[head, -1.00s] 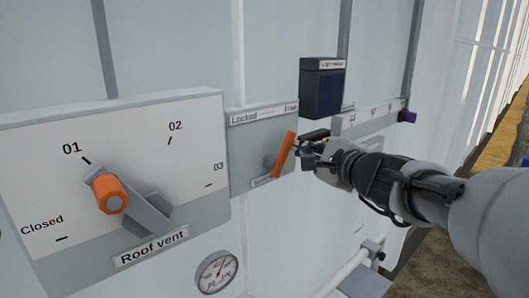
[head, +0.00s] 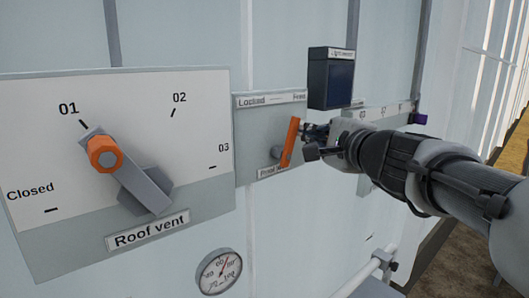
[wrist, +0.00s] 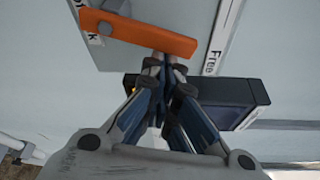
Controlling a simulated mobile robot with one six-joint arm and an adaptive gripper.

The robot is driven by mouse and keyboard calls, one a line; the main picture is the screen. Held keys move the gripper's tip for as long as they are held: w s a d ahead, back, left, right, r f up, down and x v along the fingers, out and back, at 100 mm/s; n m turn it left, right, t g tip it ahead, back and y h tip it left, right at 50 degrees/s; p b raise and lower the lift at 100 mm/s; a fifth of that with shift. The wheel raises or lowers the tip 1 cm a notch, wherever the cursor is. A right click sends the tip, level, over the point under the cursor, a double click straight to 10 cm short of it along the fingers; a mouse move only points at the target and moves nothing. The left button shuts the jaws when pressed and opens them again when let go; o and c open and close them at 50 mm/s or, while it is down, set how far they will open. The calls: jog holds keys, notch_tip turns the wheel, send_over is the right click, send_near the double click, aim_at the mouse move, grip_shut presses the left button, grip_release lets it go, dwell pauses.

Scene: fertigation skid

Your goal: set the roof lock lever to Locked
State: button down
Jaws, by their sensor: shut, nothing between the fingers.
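The roof lock lever (head: 291,142) is an orange bar on a grey plate (head: 253,127) labelled Locked at upper left and Free at upper right. The bar is tilted, its top leaning right toward Free. In the wrist view the orange lever (wrist: 140,34) lies across the top. My gripper (head: 306,140) is shut and empty, just right of the lever on its Free side. In the wrist view my fingertips (wrist: 163,64) are at the lever's edge. I cannot tell whether they touch it.
The roof vent panel (head: 190,100) with its orange-knobbed handle (head: 105,155) stands to the left, pointing at 01. A dark box (head: 331,80) sits above my gripper. A gauge (head: 219,272) and a white pipe (head: 358,277) are below.

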aim_at(293, 126)
jog(key=a+n+b, duration=0.1)
jog(key=n+b, duration=0.1)
jog(key=b, duration=0.3)
jog(key=s+a+n+t+b, duration=0.1)
jog(key=n+b, duration=0.2)
jog(key=b, duration=0.3)
jog(key=s+a+r+n+t+y+b, duration=0.1)
jog(key=n+b, duration=0.1)
jog(key=b, duration=0.3)
jog(key=shift+s+a+n, duration=0.15)
jog(key=shift+s+n, duration=0.05)
jog(key=shift+n, duration=0.1)
jog(key=shift+s+a+r+b, duration=0.25)
jog(key=shift+a+b, duration=0.1)
jog(key=shift+b, duration=0.4)
jog(key=shift+r, duration=0.15)
